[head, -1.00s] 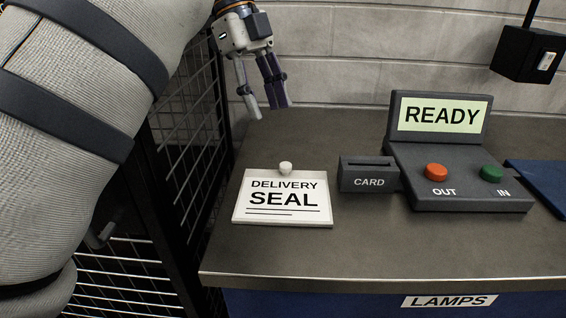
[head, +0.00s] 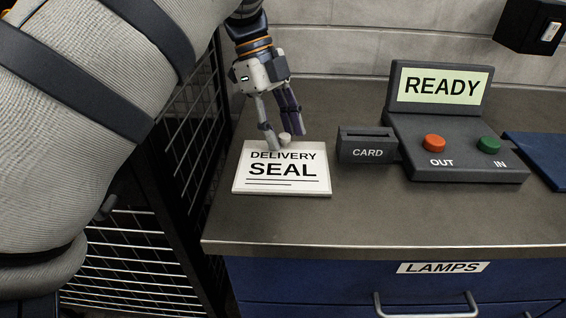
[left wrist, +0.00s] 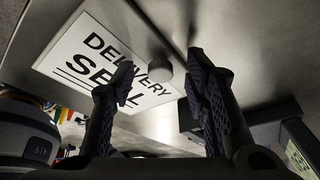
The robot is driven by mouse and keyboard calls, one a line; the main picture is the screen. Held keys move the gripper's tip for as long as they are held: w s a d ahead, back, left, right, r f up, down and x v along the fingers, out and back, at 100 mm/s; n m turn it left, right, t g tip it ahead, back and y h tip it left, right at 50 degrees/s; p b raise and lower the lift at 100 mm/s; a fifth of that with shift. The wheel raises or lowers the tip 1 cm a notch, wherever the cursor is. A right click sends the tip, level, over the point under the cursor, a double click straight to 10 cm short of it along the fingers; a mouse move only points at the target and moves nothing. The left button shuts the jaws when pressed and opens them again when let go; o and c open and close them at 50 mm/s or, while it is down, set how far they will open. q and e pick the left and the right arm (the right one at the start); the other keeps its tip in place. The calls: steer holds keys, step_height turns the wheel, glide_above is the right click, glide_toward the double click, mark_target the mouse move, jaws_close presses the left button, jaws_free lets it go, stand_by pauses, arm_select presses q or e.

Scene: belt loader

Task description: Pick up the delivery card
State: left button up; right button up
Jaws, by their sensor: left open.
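The delivery card (head: 282,178) is a white plate lettered "DELIVERY SEAL", lying on the grey counter at its left end. A small pale knob (head: 285,138) stands at its far edge. My left gripper (head: 284,139) is open, pointing down at the knob, with a finger on either side of it in the head view. In the left wrist view the card (left wrist: 85,45) and its knob (left wrist: 160,68) show beyond the open fingers (left wrist: 162,85), with the knob between them. I cannot tell whether the fingers touch it. My right gripper is not in view.
A dark card slot box (head: 367,152) stands right of the card. Beside it is a console with a "READY" screen (head: 442,86), a red OUT button (head: 434,142) and a green IN button (head: 489,145). A black mesh fence (head: 190,130) borders the counter's left side.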

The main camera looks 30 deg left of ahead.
arm_select(q)
jaws_close()
steer(key=shift+r, duration=0.1)
